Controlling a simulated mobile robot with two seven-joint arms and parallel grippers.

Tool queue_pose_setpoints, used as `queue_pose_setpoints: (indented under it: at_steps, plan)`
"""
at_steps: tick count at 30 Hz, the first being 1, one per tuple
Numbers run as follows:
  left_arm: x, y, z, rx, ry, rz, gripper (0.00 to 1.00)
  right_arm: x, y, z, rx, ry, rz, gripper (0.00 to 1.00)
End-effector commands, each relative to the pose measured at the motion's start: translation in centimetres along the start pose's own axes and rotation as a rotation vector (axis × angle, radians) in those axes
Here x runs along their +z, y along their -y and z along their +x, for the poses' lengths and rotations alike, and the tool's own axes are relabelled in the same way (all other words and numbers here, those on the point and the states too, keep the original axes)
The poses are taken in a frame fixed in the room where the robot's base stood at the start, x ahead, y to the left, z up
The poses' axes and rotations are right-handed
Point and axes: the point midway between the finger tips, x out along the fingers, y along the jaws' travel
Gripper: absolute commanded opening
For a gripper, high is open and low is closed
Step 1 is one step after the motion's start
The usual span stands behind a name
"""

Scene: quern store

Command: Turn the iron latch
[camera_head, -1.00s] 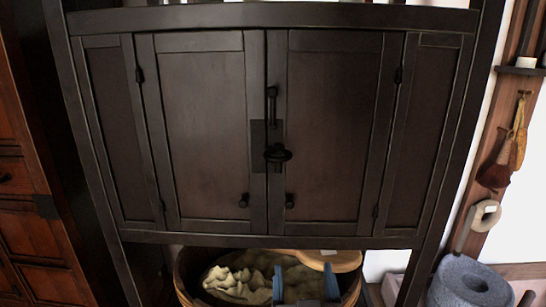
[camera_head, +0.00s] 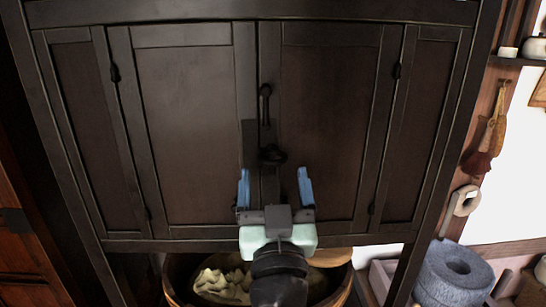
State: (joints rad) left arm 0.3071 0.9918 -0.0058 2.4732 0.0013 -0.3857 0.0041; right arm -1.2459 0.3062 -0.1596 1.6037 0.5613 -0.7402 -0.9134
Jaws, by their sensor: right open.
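The black iron latch (camera_head: 266,105) is on the seam between the two doors of the dark wooden cabinet (camera_head: 190,130). Its bar stands upright, and a round black knob (camera_head: 272,155) sits below it. My right gripper (camera_head: 275,188) is in front of the lower door seam, below the latch and knob. Its two blue fingers are spread wide with nothing between them. The fingers appear apart from the latch. The small lower door knobs are largely hidden by the gripper. My left gripper is not in view.
Under the cabinet, a round wooden tub (camera_head: 340,290) holds a pale cloth sack (camera_head: 222,285). Hanging tools (camera_head: 485,145) and a shelf (camera_head: 515,61) line the right wall. The cabinet front around the latch is clear.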

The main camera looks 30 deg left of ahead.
Motion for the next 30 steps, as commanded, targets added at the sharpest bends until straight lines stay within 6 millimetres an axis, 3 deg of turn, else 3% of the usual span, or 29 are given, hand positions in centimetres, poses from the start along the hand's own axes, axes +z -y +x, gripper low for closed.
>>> queue_pose_setpoints:
  at_steps: [6,18,19,23,24,30]
  plan:
    - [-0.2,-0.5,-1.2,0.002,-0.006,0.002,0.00,-0.1,0.0,3.2,0.001,0.000,-0.001,0.81]
    - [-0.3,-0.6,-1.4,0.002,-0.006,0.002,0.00,0.1,0.0,3.9,0.000,0.001,0.001,0.81]
    - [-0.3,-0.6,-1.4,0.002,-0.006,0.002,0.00,0.1,0.0,3.9,-0.001,0.001,0.001,0.78]
    - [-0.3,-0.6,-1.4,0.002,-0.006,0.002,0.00,0.0,0.0,3.9,0.000,0.000,0.001,0.35]
    - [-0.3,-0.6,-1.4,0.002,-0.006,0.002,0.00,0.0,0.0,3.9,0.000,0.000,0.001,0.29]
    - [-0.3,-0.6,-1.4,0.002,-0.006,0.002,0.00,0.0,0.0,3.9,0.002,0.000,0.008,0.29]
